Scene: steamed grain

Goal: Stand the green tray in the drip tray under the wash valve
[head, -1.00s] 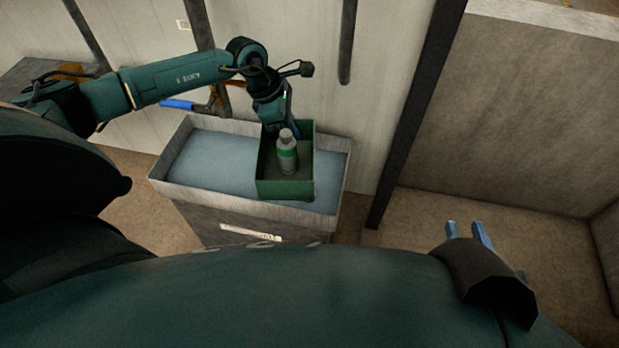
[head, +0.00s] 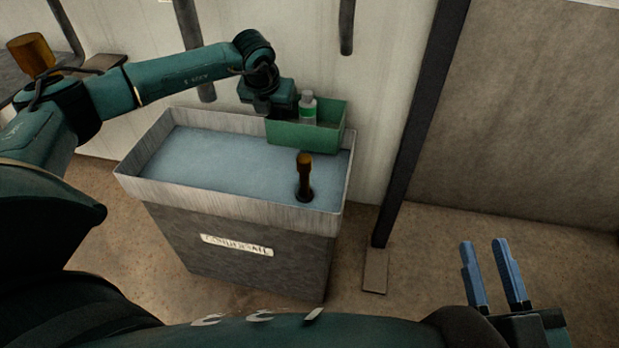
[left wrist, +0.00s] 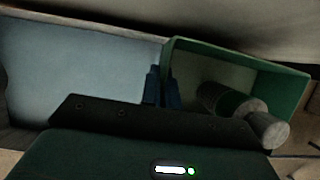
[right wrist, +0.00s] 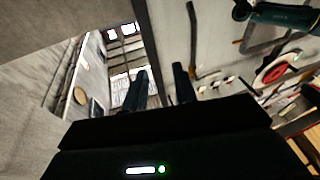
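The green tray (head: 300,134) is an open box with a white-capped bottle (head: 308,108) with a green label standing inside. It is at the back right of a grey basin (head: 235,206); I cannot tell whether it touches the rim. My left gripper (left wrist: 163,88) is shut on the tray's side wall, one finger on each side; the tray (left wrist: 293,88) and bottle (left wrist: 232,104) also show in the left wrist view. My right gripper (head: 494,272) is open and empty at the lower right. I cannot make out the drip tray or wash valve with certainty.
The basin has a pale blue surface inside. A brown upright piece with a dark base (head: 304,178) stands at its right. A dark post (head: 418,120) rises right of the basin. An amber object (head: 32,55) is at the far left, behind my left arm.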

